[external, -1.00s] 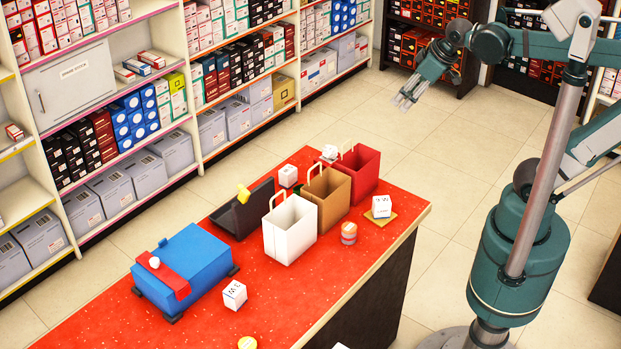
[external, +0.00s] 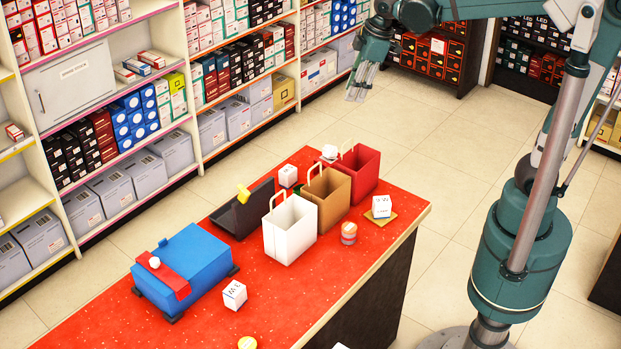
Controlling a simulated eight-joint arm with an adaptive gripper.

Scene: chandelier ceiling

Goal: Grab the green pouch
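A small patch of green (external: 298,189) shows on the red counter behind the brown bag; the bag hides most of it, so I cannot tell for sure that it is the green pouch. My gripper (external: 357,93) hangs high in the air beyond the back of the counter, fingers pointing down. Its fingers look apart with nothing between them. It is well away from the green patch and touches nothing.
White (external: 290,232), brown (external: 330,199) and red (external: 362,178) bags stand in a row on the red counter (external: 275,300). A dark tray (external: 240,212) with a yellow item, a white box (external: 288,176) and a blue case (external: 190,262) are nearby. Stocked shelves line the back.

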